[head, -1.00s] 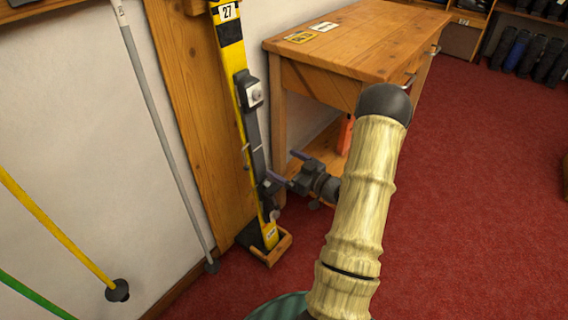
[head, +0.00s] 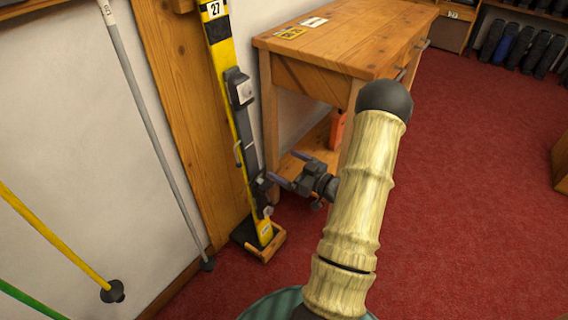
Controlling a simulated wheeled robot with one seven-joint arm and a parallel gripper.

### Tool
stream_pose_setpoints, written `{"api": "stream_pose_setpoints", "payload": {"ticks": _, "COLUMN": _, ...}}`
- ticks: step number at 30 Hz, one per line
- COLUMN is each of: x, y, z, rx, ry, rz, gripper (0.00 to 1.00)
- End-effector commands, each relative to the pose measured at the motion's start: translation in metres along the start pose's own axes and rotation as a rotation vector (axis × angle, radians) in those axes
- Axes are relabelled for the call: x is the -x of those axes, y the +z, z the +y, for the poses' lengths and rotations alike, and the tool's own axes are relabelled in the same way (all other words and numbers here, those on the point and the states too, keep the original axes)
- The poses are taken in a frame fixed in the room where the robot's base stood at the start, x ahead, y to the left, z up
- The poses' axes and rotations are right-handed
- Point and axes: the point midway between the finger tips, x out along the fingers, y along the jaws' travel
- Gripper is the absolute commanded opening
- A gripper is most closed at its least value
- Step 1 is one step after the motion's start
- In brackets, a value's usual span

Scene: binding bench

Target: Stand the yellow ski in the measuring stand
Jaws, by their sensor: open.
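The yellow ski (head: 218,56) with black bands, a "27" label and a dark binding stands nearly upright against the tall wooden board of the measuring stand (head: 172,90). Its lower end is in the small wooden foot box (head: 264,254) at the floor; whether it bears on the bottom is hard to see. My gripper (head: 276,169) is open, its purple-tipped fingers pointing left toward the lower part of the ski. It appears empty and just right of the ski, with a small gap.
A wooden workbench (head: 350,40) with a lower shelf stands right behind my gripper. Grey (head: 150,125), yellow (head: 55,235) and green (head: 30,302) poles lean along the wall at left. Dark boots (head: 515,48) stand at the back right. The red carpet (head: 460,200) is clear at right.

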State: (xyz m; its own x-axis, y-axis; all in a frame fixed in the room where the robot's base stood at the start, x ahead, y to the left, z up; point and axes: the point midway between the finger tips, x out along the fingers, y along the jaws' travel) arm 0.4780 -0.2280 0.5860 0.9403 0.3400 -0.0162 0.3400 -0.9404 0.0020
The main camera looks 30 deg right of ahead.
Motion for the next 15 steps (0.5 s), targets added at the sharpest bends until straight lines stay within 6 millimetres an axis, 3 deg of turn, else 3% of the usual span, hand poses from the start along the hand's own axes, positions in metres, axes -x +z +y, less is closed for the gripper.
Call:
{"api": "stream_pose_setpoints", "payload": {"ticks": 9, "x": 0.021, "y": 0.000, "z": 0.000, "rx": -0.002, "ry": 0.001, "rz": -0.001, "gripper": 0.95}}
{"api": "stream_pose_setpoints", "payload": {"ticks": 15, "x": 0.024, "y": 0.001, "z": 0.000, "rx": -0.002, "ry": 0.001, "rz": 0.000, "gripper": 0.95}}
